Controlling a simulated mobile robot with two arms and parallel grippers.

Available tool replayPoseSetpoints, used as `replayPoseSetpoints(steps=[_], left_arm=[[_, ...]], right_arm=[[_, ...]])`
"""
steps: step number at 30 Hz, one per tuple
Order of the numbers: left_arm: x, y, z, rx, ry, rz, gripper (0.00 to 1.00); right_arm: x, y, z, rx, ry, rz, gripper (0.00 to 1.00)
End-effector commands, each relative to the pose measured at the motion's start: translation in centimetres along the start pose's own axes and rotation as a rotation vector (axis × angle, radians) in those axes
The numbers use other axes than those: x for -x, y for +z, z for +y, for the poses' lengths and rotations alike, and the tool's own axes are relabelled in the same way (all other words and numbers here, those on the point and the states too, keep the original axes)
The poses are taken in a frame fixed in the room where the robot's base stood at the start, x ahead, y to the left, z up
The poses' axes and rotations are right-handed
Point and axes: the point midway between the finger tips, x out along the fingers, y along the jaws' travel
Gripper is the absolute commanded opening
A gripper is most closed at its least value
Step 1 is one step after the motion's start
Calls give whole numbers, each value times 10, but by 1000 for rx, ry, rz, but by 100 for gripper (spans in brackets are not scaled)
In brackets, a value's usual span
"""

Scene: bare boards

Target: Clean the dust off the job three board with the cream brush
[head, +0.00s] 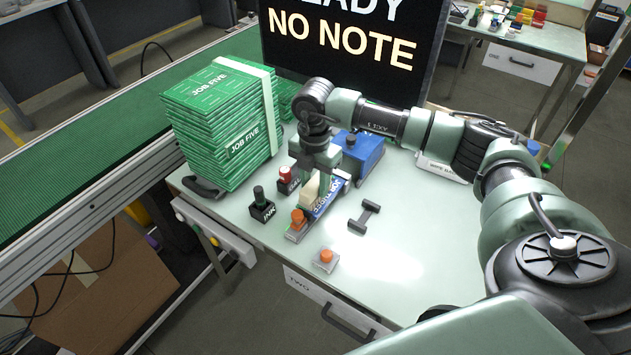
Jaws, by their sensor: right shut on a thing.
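My right gripper (318,178) reaches in from the right over the middle of the table and points down. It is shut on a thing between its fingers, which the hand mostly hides. A cream block (308,193), which looks like the cream brush, shows right at the fingertips. A stack of green boards (217,125) marked JOB FIVE stands at the left of the table. I cannot make out a board marked job three, nor any dust. My left gripper is not in view.
A blue-labelled holder (328,199), an orange-topped stamp (298,222), an ink bottle (262,205) and a red-topped item (286,178) crowd the gripper. Behind are a blue box (362,152) and a NO NOTE screen (345,45). The table's front right (400,250) is clear.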

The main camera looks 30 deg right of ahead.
Motion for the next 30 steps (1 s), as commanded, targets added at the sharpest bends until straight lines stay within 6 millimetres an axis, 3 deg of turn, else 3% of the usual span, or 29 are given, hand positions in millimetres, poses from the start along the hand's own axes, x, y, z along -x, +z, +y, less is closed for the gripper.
replayPoseSetpoints(steps=[5, 24, 30], left_arm=[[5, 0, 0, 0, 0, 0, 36], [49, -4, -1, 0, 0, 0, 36], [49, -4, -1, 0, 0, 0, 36]], right_arm=[[6, 0, 0, 0, 0, 0, 3], [69, 0, 0, -1, 0, -1, 3], [70, 0, 0, -1, 0, -1, 3]])
